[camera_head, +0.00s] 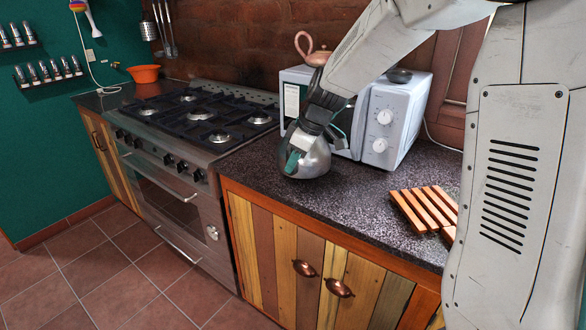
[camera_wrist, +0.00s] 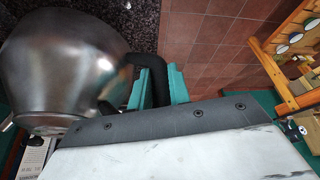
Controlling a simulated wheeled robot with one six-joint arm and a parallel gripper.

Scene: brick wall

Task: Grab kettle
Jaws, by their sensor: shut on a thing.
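The silver kettle (camera_head: 316,158) stands on the dark speckled counter, in front of the microwave and near the counter's front edge. It fills the left of the wrist view (camera_wrist: 62,65), with its black handle (camera_wrist: 150,62) on its right side. My gripper (camera_head: 293,160) reaches down to the kettle from above. Its teal fingers (camera_wrist: 163,86) are shut on the black handle in the wrist view. My arm and gripper hide the kettle's upper part in the head view.
A white microwave (camera_head: 386,118) stands right behind the kettle, with a copper teapot (camera_head: 318,58) on top. A gas stove (camera_head: 205,125) is to the left. A wooden slatted rack (camera_head: 424,208) lies to the right. The counter front (camera_head: 300,195) is clear.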

